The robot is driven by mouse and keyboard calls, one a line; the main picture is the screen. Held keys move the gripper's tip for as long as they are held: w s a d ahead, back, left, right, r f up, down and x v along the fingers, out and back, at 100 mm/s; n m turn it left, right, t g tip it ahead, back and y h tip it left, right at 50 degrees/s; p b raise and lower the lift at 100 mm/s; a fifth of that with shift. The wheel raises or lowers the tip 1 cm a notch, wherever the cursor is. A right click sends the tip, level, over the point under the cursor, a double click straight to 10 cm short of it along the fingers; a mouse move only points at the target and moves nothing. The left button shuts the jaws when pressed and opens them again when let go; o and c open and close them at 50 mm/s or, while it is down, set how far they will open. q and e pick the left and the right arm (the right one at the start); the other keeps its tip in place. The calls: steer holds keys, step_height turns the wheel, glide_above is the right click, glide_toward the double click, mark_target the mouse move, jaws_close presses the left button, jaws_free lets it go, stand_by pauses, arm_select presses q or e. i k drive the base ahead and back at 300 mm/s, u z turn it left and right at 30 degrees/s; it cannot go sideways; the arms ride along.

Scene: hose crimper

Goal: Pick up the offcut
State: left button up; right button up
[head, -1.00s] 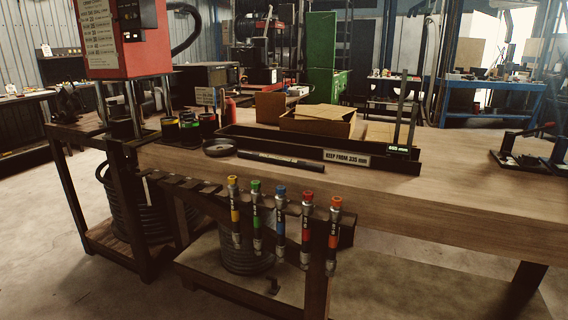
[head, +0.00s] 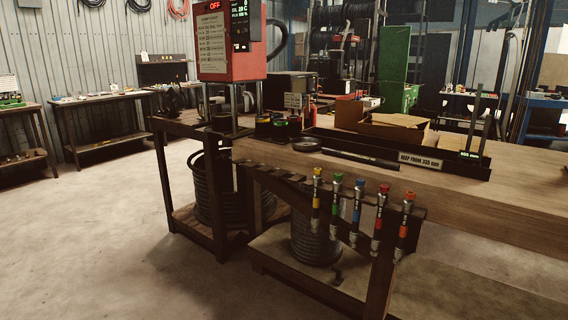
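A straight black hose piece (head: 360,158) lies along the bench's front edge, in front of the long black tray (head: 455,168). A small dark piece (head: 337,278) rests on the lower shelf, too small to make out. I cannot tell which of these, if either, is the offcut. The tray carries a label reading "KEEP FROM 335 mm" (head: 420,161) and a small green-lit display (head: 470,155). Neither of my grippers is in view.
The red crimper (head: 230,45) stands on a side stand, its display reading OFF. Several colour-banded hose assemblies (head: 357,212) hang from a rack at the bench front. A cardboard box (head: 395,125) sits behind the tray. The floor (head: 110,230) at left is clear.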

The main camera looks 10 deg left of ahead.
mark_target(379, 162)
steer(key=u, duration=0.55)
steer(key=i, duration=0.85)
steer(key=u, duration=0.15)
